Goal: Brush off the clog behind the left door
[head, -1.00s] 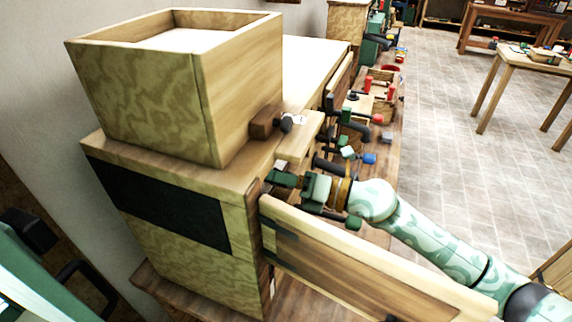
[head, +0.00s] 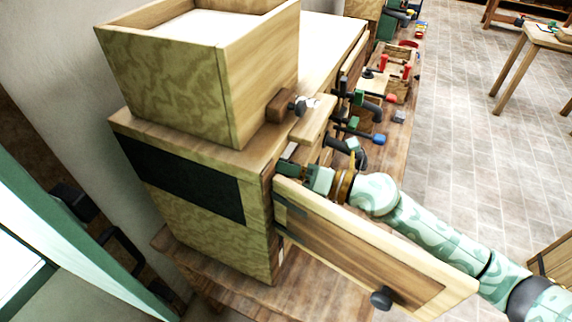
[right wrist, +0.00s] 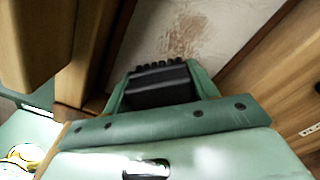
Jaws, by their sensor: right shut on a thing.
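The left door (head: 370,255) of the wooden cabinet (head: 205,215) stands swung open toward the front, with a dark round knob near its free end. My right gripper (head: 302,174) is at the opening behind that door, partly hidden by the door and cabinet. In the right wrist view my right gripper (right wrist: 158,88) is shut on a dark brush (right wrist: 160,84) with a row of black bristle tufts at its far edge. Ahead of the bristles is a pale surface with a brown, speckled patch, the clog (right wrist: 188,36). I cannot tell whether the bristles touch it. My left gripper is not in view.
A hopper box (head: 175,85) with pale contents sits on the cabinet. Wooden walls (right wrist: 265,75) flank the brush closely in the right wrist view. A bench (head: 395,150) with clamps, a blue-ended tool and a red-handled crate (head: 392,68) runs behind.

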